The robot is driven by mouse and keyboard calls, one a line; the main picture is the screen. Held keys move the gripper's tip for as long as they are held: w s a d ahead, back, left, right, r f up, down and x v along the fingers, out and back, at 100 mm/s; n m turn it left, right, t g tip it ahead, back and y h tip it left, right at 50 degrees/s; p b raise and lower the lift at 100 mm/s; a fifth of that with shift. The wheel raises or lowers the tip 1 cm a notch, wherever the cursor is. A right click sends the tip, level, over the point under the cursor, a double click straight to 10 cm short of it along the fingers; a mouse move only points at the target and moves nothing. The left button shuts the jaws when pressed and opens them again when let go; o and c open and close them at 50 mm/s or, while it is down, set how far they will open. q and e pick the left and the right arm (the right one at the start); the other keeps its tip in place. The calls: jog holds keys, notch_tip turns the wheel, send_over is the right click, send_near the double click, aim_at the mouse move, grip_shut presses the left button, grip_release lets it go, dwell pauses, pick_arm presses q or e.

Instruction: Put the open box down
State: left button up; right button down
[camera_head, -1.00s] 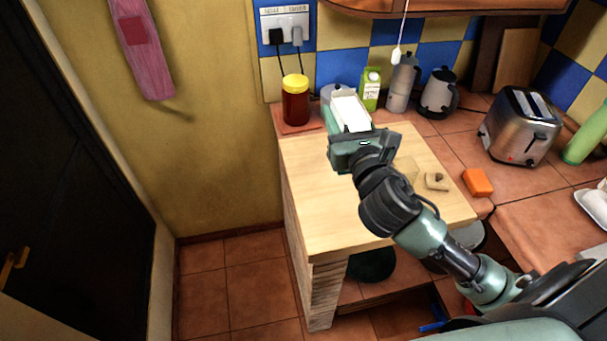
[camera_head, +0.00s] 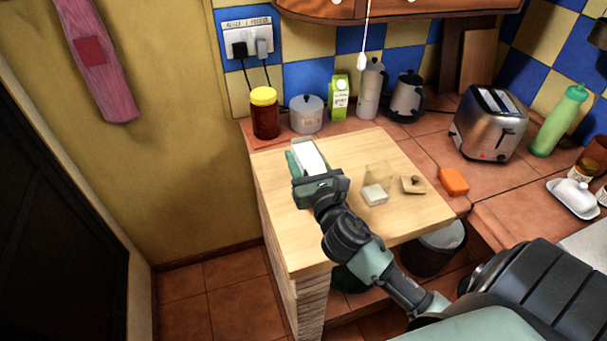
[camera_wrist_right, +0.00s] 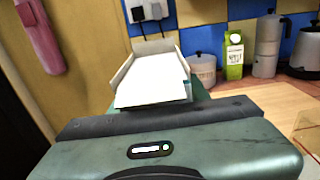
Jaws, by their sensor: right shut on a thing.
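The open box (camera_head: 308,156) is white inside with low pale walls. It is at the far left part of the light wooden board (camera_head: 290,240). My right gripper (camera_head: 304,170) is shut on it, and my arm reaches in from the lower right. In the right wrist view the box (camera_wrist_right: 152,80) points away from me, its top open and its inside looking white and flat. The fingers are mostly hidden behind the gripper body. I cannot tell whether the box touches the board. My left gripper is not in view.
On the board lie a small white block (camera_head: 375,194) and a beige piece (camera_head: 412,185). A red jar with yellow lid (camera_head: 265,113), a grey pot (camera_head: 306,114) and a green carton (camera_head: 338,98) stand behind. An orange block (camera_head: 454,181) and a toaster (camera_head: 489,124) are right.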

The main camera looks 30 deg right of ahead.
jog(key=shift+f+b, duration=0.65)
jog(key=shift+f, duration=1.5)
jog(key=shift+f, duration=0.25)
jog(key=c, duration=0.7)
grip_release()
jog(key=shift+r, duration=0.15)
jog(key=b+v, duration=0.2)
jog(key=v, duration=0.9)
jog(key=shift+b, duration=0.35)
jog(key=shift+s, duration=0.55)
